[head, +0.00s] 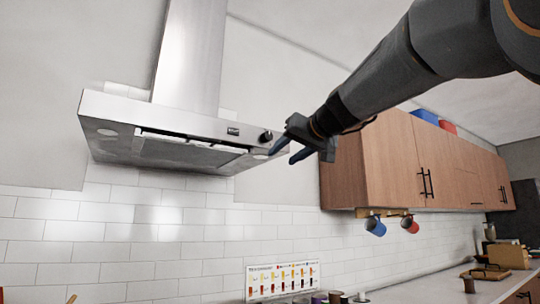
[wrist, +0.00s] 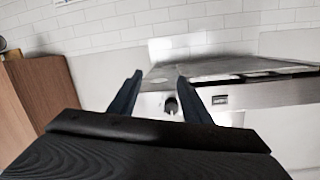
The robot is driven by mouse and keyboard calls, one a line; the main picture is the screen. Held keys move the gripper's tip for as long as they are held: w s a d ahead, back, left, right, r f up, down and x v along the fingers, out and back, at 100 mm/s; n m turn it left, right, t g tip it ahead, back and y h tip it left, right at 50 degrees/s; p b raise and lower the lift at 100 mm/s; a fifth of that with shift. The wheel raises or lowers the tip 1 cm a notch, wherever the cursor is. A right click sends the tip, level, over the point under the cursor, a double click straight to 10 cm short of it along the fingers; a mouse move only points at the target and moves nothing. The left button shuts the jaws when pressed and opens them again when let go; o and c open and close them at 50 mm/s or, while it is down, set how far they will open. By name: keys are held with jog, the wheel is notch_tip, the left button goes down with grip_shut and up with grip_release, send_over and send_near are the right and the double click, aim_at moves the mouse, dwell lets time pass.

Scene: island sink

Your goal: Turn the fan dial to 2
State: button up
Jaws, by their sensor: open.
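The fan dial (head: 266,137) is a small dark knob on the front panel of the steel range hood (head: 180,126), near its right end. A small dark display (head: 232,131) sits to its left. My gripper (head: 284,152) is open and empty, just to the right of the dial in the head view. In the wrist view the dial (wrist: 171,106) shows between the two fingers of my gripper (wrist: 158,80), beyond them, with no visible contact. The display (wrist: 220,100) is right of it there. The dial's setting is too small to read.
Wooden wall cabinets (head: 400,165) stand right of the hood, close to my arm. A blue mug (head: 375,226) and a red mug (head: 410,224) hang beneath them. A counter (head: 430,288) runs below. The wall under the hood is mostly bare tile.

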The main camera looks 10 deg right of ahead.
jog(key=t+y, duration=0.1)
jog(key=t, duration=0.1)
send_near(269, 135)
jog(key=shift+n, duration=0.4)
jog(key=p+x, duration=0.2)
jog(key=x, duration=0.6)
jog(key=shift+r, duration=0.15)
jog(key=shift+c, duration=0.2)
jog(key=c, duration=1)
